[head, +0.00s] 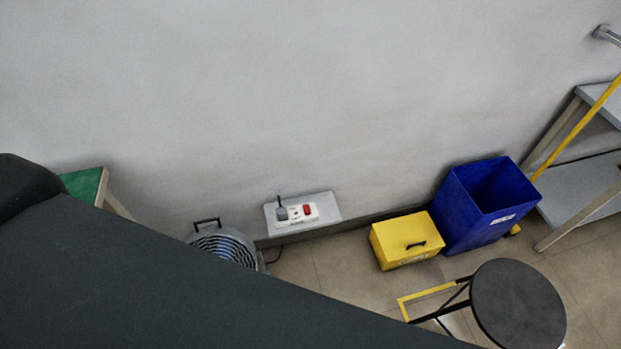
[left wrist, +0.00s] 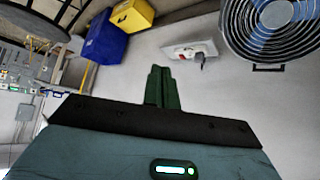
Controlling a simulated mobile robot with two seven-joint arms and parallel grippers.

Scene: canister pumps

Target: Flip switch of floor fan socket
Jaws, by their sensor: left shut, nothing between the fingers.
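The floor fan socket (head: 293,215) is a white panel with a red switch (head: 307,210) and a grey plug (head: 282,213), on a pale grey ledge low at the wall. The floor fan (head: 226,246) stands left of it, partly hidden by my arm. The left wrist view is turned over; there the socket (left wrist: 188,50) shows beyond my left gripper (left wrist: 162,72), whose green fingers are shut and empty, apart from the socket. The fan (left wrist: 268,28) shows at its upper right. I cannot tell which way the switch is set. My right gripper is not in view.
A yellow box (head: 405,240) and a blue bin (head: 486,205) stand right of the socket, with a dark round stool (head: 518,303) in front. A shelf rack (head: 585,190) stands at the right. A green-topped table (head: 83,185) is at the left. The wall above the socket is clear.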

